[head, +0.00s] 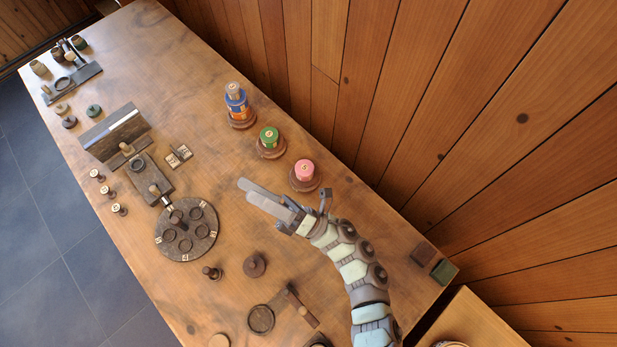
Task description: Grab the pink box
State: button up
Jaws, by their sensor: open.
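The pink box (304,169) is a small round spool-like piece with a pale marked top. It sits on a round brown wooden base (305,184) near the table's wall side. My gripper (254,191) is to the left of and slightly below it in the head view, with its long grey fingers pointing left, away from it. The gripper is open, and nothing shows between the fingers. The fingers are apart from the pink box.
A green piece (269,135) and a blue and orange stack (236,101) stand on similar bases beyond the pink box. A round dark plate (186,253) with rings lies left of my gripper. The plank wall (420,120) runs close behind the bases.

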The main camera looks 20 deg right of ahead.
jog(key=w+d+f+n+g+h+b, duration=0.1)
jog(key=d+f+n+h+b, duration=0.2)
jog(key=f, duration=0.4)
jog(key=w+d+f+n+h+b, duration=0.1)
jog(key=d+f+n+b, duration=0.15)
jog(key=d+f, duration=0.35)
jog(key=n+g+h+b, duration=0.1)
jog(key=n+h+b, duration=0.3)
jog(key=h+b, duration=0.1)
send_near(304, 167)
jog(key=x, duration=0.5)
jog(key=shift+s+a+p, duration=0.2)
jog(key=shift+a+p, duration=0.15)
jog(key=shift+p, duration=0.05)
jog(key=x, duration=0.5)
jog(key=shift+w+d+p, duration=0.25)
jog(key=shift+w+p, duration=0.05)
jog(key=shift+p, duration=0.1)
jog(key=c, duration=1.4)
jog(key=shift+r, duration=0.1)
jog(key=shift+c, duration=0.2)
